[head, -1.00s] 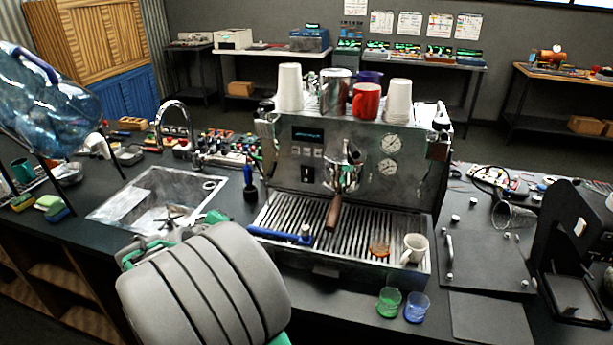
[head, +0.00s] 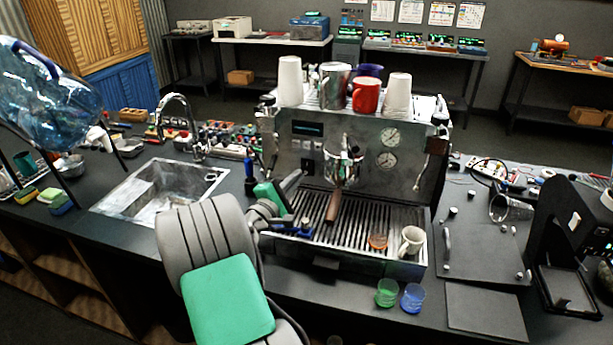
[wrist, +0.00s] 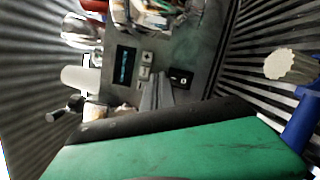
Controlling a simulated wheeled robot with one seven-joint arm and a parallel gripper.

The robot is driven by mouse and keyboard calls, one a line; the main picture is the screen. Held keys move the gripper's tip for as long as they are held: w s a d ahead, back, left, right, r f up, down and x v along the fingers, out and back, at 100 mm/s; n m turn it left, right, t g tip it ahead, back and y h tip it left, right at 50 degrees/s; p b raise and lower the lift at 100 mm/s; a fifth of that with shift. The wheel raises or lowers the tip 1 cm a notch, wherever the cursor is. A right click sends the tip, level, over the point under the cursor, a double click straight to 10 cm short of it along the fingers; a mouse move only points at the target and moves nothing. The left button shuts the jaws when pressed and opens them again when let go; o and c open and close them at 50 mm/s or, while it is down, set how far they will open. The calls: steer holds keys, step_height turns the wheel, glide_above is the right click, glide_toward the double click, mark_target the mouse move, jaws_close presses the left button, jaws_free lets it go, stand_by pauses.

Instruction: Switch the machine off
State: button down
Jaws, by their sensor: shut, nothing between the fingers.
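The espresso machine (head: 365,180) stands on the dark counter in the middle of the head view. Its front panel carries a small display (head: 307,129), lit teal in the wrist view (wrist: 125,67). Below the display are small square buttons, also in the wrist view (wrist: 145,72), and a black switch (head: 308,166). The black switch shows in the wrist view (wrist: 180,78), just right of my fingertips. My gripper (head: 297,179) is shut and empty, its grey fingers pointing at the panel's lower left; they also show in the wrist view (wrist: 157,80). I cannot tell whether they touch the panel.
A blue-handled tool (head: 288,228) lies on the drip tray (head: 350,225), close below my gripper. A portafilter with a wooden handle (head: 333,207) hangs to the right. A white mug (head: 411,241) stands on the tray. A sink (head: 160,190) is at left.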

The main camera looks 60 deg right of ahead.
mark_target(309, 169)
steer(key=shift+w+d+f+b, duration=0.15)
steer(key=shift+d+f+b, duration=0.2)
steer(key=shift+d+f, duration=0.45)
steer(key=shift+w+d+f+b, duration=0.15)
steer(key=shift+d+f+b, duration=0.25)
steer(key=shift+d, duration=0.8)
steer(key=shift+w+d+f+b, duration=0.15)
steer(key=shift+d+f+b, duration=0.3)
steer(key=shift+d, duration=0.55)
steer(key=shift+f, duration=0.15)
steer(key=shift+d+f, duration=0.15)
steer(key=shift+d, duration=0.2)
steer(key=shift+w+d+f+b, duration=0.1)
steer(key=shift+d+f+b, duration=0.1)
steer(key=shift+d+b, duration=0.15)
steer(key=shift+a+r, duration=0.1)
steer(key=shift+a+r+p, duration=0.3)
steer(key=shift+a+p, duration=0.05)
steer(key=shift+a, duration=0.25)
steer(key=shift+s+a+r+p, duration=0.15)
steer(key=shift+a+r+p, duration=0.2)
steer(key=shift+a, duration=0.35)
steer(key=shift+s+a+r+p, duration=0.2)
steer(key=shift+a+r, duration=0.3)
steer(key=shift+a, duration=0.25)
steer(key=shift+s+a+r+p, duration=0.1)
steer(key=shift+a+r+p, duration=0.25)
steer(key=shift+a, duration=0.35)
